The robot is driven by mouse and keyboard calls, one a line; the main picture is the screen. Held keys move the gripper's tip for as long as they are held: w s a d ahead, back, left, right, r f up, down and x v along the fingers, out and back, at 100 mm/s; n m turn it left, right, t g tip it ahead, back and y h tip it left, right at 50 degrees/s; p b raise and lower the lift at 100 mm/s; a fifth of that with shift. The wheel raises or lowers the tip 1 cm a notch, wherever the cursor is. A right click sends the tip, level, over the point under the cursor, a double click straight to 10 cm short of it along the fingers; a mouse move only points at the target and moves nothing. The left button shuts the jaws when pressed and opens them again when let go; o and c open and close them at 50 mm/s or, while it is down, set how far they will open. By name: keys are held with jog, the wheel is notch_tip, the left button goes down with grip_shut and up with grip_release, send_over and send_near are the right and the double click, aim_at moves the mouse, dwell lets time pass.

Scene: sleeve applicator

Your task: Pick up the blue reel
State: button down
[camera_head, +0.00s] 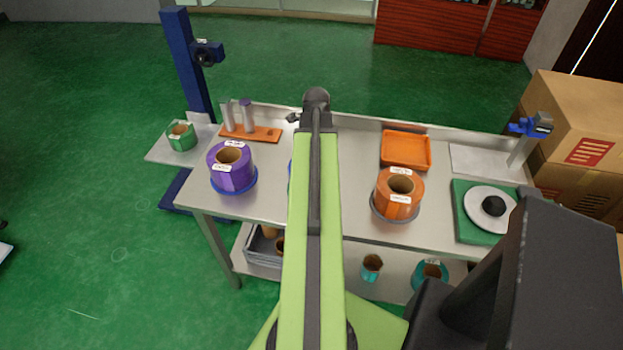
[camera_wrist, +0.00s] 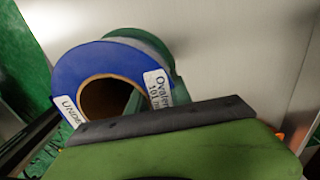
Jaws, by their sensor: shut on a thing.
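The blue reel (camera_wrist: 75,72) shows in the wrist view at upper left, with a brown hollow core and white labels. My gripper (camera_wrist: 155,88) is shut on the reel's wall at its right side. One green finger shows inside the core and green shows along the outer side. In the head view only a thin blue sliver (camera_head: 290,172) shows at the left edge of my arm; the gripper and most of the reel are hidden behind the arm. I cannot tell whether the reel touches the table.
The metal table (camera_head: 270,203) also holds a purple reel (camera_head: 231,176) to the left, an orange reel (camera_head: 390,207) to the right, an orange tray (camera_head: 405,163) and a green base with a white disc (camera_head: 475,228). Cardboard boxes (camera_head: 570,110) stand at the right.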

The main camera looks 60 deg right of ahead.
jog(key=shift+r, duration=0.1)
dwell(0.3)
notch_tip(320, 180, up, 4)
jog(key=p, duration=0.4)
jog(key=shift+r, duration=0.15)
jog(key=s+d+r+p, duration=0.5)
jog(key=s+r+p, duration=0.1)
jog(key=s, duration=0.4)
jog(key=shift+s+d+r+p, duration=0.15)
jog(key=shift+s+r+p, duration=0.15)
jog(key=shift+p, duration=0.25)
jog(key=shift+w, duration=0.2)
